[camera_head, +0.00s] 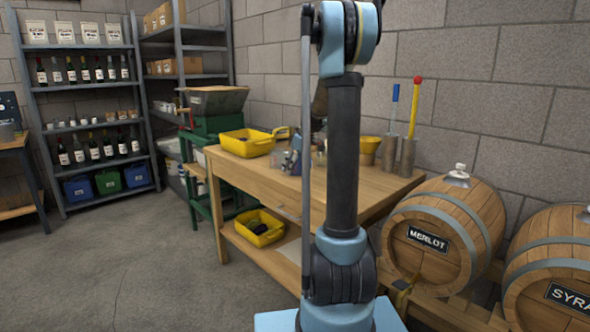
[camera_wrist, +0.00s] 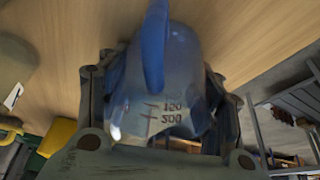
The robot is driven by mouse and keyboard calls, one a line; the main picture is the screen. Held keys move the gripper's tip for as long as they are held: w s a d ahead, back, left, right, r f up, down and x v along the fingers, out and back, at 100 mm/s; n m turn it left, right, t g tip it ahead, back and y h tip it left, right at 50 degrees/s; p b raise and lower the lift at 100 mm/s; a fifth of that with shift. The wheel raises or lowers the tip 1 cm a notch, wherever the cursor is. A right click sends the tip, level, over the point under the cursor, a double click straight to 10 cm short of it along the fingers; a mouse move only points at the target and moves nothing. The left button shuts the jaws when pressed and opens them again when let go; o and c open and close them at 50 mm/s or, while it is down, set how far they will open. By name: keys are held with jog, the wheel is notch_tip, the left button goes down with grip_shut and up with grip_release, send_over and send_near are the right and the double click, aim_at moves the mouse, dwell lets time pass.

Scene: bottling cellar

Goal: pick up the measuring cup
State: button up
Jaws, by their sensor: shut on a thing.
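The measuring cup (camera_wrist: 188,72) is clear bluish plastic with a blue handle and red marks reading 150 and 200. It fills the middle of the wrist view, upside down in that picture. My gripper (camera_wrist: 160,92) has its dark fingers on both sides of the cup and is shut on it. The wooden workbench (camera_head: 249,171) shows behind the cup. I cannot tell whether the cup touches the bench top. In the head view my arm hides most of the gripper area.
A yellow bin (camera_head: 247,148) stands on the bench's left end, and another yellow bin (camera_head: 259,238) on its lower shelf. Metal cylinders (camera_head: 407,157) with upright tools stand at the right end. A Merlot barrel (camera_head: 400,240) is close right. Floor at left is clear.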

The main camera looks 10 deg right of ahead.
notch_tip(320, 180, up, 10)
dwell(0.6)
jog(key=shift+s, duration=0.1)
dwell(0.4)
